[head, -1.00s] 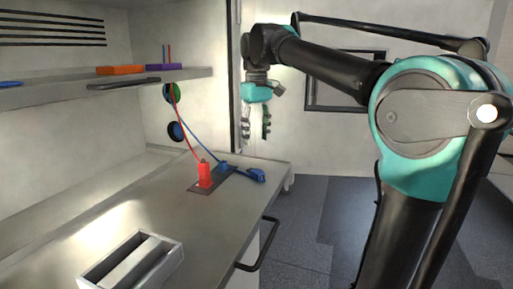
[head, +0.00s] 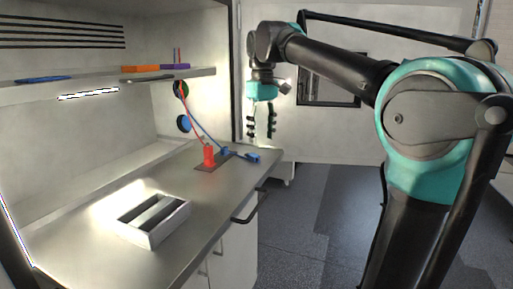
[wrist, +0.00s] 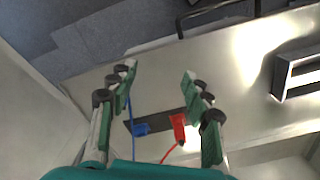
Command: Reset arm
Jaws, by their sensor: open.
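In the wrist view my gripper (wrist: 158,112) is open above the bench. A red and a blue cable run from the clamps to round ports in the wall.
A grey tray (head: 153,242) with two slots stands on the near bench (head: 95,235). A shelf (head: 110,85) above holds an orange block (head: 113,70) and a purple block (head: 146,68). A black handle (head: 251,208) sticks out from the bench front. The floor (head: 305,210) at right is clear.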

